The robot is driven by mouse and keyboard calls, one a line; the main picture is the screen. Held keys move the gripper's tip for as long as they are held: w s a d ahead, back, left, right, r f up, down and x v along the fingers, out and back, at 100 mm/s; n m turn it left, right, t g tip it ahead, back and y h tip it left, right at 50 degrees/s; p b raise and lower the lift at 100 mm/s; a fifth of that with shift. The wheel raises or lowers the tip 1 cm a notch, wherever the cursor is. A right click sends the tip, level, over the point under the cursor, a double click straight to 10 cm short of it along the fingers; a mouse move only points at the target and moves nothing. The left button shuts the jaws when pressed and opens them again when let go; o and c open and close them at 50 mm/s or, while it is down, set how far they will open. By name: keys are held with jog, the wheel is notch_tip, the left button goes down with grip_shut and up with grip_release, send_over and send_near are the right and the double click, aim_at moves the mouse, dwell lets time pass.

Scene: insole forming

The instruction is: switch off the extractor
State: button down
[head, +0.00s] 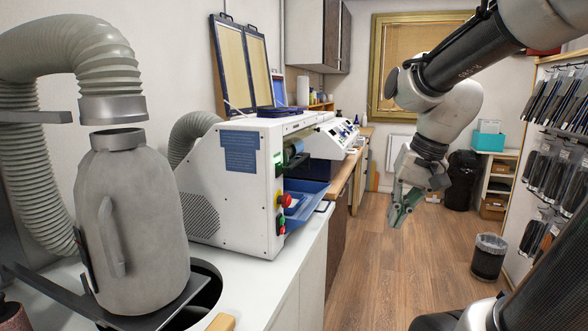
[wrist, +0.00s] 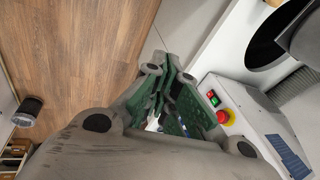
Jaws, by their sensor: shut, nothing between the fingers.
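A white machine (head: 225,185) with blue labels and a grey hose behind it stands on the white counter at centre left. I cannot tell for sure that it is the extractor. Its narrow end panel carries a red emergency-stop knob (head: 284,200) and smaller buttons. In the wrist view the panel shows a red-and-green switch (wrist: 213,98) beside the red knob on a yellow base (wrist: 226,117). My gripper (head: 396,220) is shut and empty, pointing down over the floor to the right of the machine, apart from it. Its green-padded fingers (wrist: 165,108) also show in the wrist view.
A grey canister (head: 130,220) stands under a thick hose (head: 105,60) at the left. A blue tray (head: 305,192) juts from the machine. More equipment lines the counter behind. The wooden floor (head: 400,270) is clear up to a bin (head: 488,258) and hanging racks at right.

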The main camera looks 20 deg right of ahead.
jog(key=w+a+r+m+t+y, duration=0.1)
jog(key=w+a+r+m+y, duration=0.1)
jog(key=w+m, duration=0.7)
jog(key=w+a+r+m+t+y, duration=0.2)
jog(key=w+r+m+y, duration=0.2)
jog(key=w+m, duration=0.6)
notch_tip(320, 180, up, 2)
jog(key=shift+w+a+r+y, duration=0.25)
jog(key=shift+w+y, duration=0.05)
jog(key=shift+w, duration=0.35)
send_near(280, 170)
notch_tip(280, 170, down, 5)
jog(key=w+a, duration=0.2)
jog(key=shift+w+a+f, duration=0.25)
jog(key=shift+w+a, duration=0.1)
